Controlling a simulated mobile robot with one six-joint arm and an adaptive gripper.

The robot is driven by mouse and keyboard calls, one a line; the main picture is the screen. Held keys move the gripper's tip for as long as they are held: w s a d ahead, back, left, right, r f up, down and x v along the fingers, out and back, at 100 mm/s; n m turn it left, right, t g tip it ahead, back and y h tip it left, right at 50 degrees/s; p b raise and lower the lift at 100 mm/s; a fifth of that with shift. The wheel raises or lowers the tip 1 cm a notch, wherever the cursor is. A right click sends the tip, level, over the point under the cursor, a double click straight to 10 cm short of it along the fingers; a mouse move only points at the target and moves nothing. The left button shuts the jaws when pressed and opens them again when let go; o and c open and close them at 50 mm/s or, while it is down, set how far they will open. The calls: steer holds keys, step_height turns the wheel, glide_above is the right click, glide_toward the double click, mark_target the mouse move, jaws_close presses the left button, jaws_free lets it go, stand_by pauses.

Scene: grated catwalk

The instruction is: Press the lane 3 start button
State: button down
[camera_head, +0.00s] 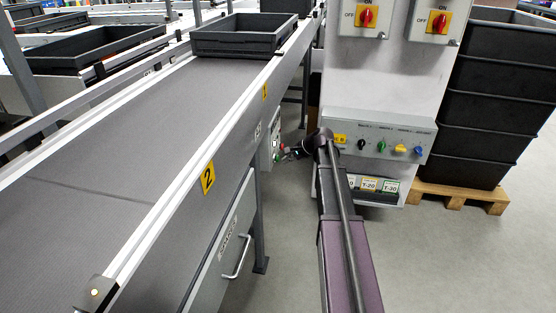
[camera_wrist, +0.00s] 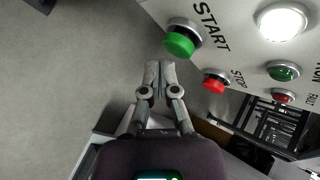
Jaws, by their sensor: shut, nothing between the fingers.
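In the wrist view a green button (camera_wrist: 181,42) labelled START stands out from a pale control panel (camera_wrist: 236,56). A red button (camera_wrist: 214,82) labelled STOP sits beside it. My gripper (camera_wrist: 160,68) is shut and empty, its fingertips just below and left of the green button in the picture; I see no clear contact. In the head view my gripper (camera_head: 291,153) is small beside a pale control box (camera_head: 277,143) under the conveyor's side; its buttons are hard to make out there. The lane number on this panel is not readable.
A grey cabinet (camera_head: 378,85) with knobs and switches stands right of my arm. Stacked black crates (camera_head: 495,100) rest on a pallet (camera_head: 462,194). Floor lies open at right.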

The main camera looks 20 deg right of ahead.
steer(key=shift+s+d, duration=0.2)
steer(key=shift+d, duration=0.05)
stand_by(0.3)
steer(key=shift+s+d, duration=0.65)
steer(key=shift+d, duration=0.35)
steer(key=shift+s+d, duration=0.65)
steer(key=shift+d, duration=0.3)
steer(key=shift+s, duration=0.1)
